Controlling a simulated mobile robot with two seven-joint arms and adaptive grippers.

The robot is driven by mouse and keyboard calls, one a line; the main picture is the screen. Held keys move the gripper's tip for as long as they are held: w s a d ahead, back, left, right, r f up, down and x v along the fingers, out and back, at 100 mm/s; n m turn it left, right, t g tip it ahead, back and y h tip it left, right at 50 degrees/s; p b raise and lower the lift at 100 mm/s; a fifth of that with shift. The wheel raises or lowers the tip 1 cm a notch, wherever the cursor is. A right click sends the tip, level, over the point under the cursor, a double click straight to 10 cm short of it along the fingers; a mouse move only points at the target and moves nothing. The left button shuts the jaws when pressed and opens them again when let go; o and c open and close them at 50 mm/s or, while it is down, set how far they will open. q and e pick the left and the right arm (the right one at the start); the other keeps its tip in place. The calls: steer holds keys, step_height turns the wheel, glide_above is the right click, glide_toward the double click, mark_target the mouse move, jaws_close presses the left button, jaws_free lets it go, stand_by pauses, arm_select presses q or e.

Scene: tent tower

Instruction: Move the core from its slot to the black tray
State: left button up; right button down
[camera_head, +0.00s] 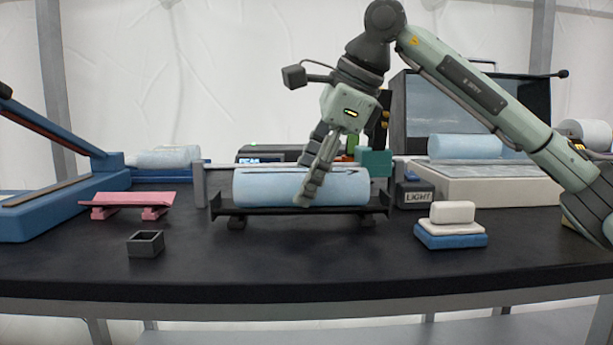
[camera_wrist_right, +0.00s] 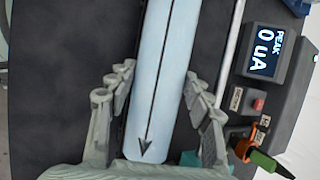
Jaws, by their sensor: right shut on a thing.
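The core, a pale blue cylinder (camera_head: 262,188), lies lengthwise along the black tray (camera_head: 378,207), a low stand with raised ends. I cannot tell whether it rests on the tray or is held just above it. My right gripper (camera_head: 308,192) comes from above and is shut on the core right of its middle, one finger crossing its front. In the right wrist view the core (camera_wrist_right: 160,70) carries a dark arrow and runs between the two fingers (camera_wrist_right: 158,95). Which slot belongs to the core is not clear. My left gripper is not in view.
A pink cradle (camera_head: 127,201) and small dark square box (camera_head: 146,243) stand left. Another pale blue cylinder (camera_head: 465,147) lies behind on a white bed. A PEAK meter (camera_wrist_right: 268,52) is near the core.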

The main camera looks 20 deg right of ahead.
steer(key=shift+f, duration=0.15)
stand_by(0.6)
steer(key=c, duration=0.6)
jaws_free()
steer(key=shift+f, duration=0.15)
steer(key=v, duration=1.2)
steer(key=shift+a, duration=0.1)
